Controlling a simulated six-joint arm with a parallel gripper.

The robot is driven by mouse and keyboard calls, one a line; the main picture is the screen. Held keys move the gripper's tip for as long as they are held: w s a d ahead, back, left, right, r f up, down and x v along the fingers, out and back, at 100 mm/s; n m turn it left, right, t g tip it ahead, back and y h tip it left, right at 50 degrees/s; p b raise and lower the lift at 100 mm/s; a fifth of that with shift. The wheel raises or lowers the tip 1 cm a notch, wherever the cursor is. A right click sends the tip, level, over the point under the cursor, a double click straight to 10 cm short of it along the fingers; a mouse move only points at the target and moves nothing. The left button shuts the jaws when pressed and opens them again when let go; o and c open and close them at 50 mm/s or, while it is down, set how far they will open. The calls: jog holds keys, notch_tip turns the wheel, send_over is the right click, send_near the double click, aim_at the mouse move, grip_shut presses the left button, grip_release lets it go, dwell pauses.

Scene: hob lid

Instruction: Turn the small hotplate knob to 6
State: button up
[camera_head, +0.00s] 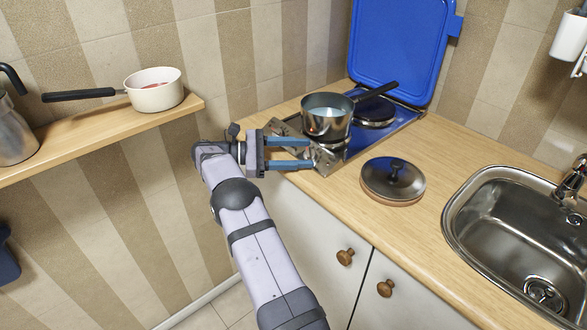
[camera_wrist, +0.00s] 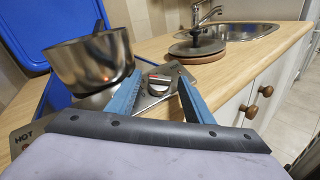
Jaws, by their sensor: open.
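A silver knob (camera_wrist: 160,80) sits on the metal front panel (camera_wrist: 145,102) of the hob, with a small red mark near its top. Its numbers are too small to read. My gripper (camera_head: 311,153) is open at the hob's front, its two blue fingers pointing at the panel. In the wrist view my gripper (camera_wrist: 160,77) has one finger to each side of the knob; I cannot tell whether they touch it. In the head view the fingers and saucepan largely hide the knob. I cannot read which hotplate this knob serves.
A steel saucepan (camera_head: 328,113) stands on the front hotplate, close above the fingers. A black hotplate (camera_head: 375,112) lies behind it, below the raised blue lid (camera_head: 400,45). A pot lid (camera_head: 393,178) lies to the right, before the sink (camera_head: 520,220). The panel reads "HOT" at left.

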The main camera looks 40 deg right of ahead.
jog(key=shift+s+n+t+h+b, duration=0.1)
jog(key=shift+n+t+h+b, duration=0.2)
jog(key=shift+n+t+h, duration=0.5)
jog(key=shift+s+a+n+t+h, duration=0.1)
jog(key=shift+n+t+h, duration=0.2)
jog(key=shift+n+t, duration=0.4)
jog(key=shift+s+a+n+t+h, duration=0.1)
jog(key=shift+n+t+h, duration=0.2)
jog(key=shift+n+t, duration=0.35)
jog(key=shift+s+n+t+h+p, duration=0.2)
jog(key=shift+n+t+h+p, duration=0.1)
jog(key=shift+n+t, duration=1.05)
jog(key=shift+s+n+t+h+p, duration=0.25)
jog(key=shift+n+t, duration=0.75)
jog(key=shift+n, duration=0.5)
jog(key=a+b, duration=0.1)
jog(key=a, duration=0.6)
jog(key=s+a+f+m+g+y+p, duration=0.1)
jog(key=s+a+m+y+p, duration=0.2)
jog(key=s, duration=0.3)
jog(key=s+a+f+m+g+y+p, duration=0.2)
jog(key=s+a+m+y, duration=0.1)
jog(key=s+y, duration=0.15)
jog(key=s+a+m+t+y+p, duration=0.1)
jog(key=s+a+m+y+p, duration=0.4)
jog(key=a, duration=0.7)
jog(key=shift+s+a+f+m+y, duration=0.2)
jog(key=shift+s+a+m+y, duration=0.2)
jog(key=shift+s+m+y, duration=0.7)
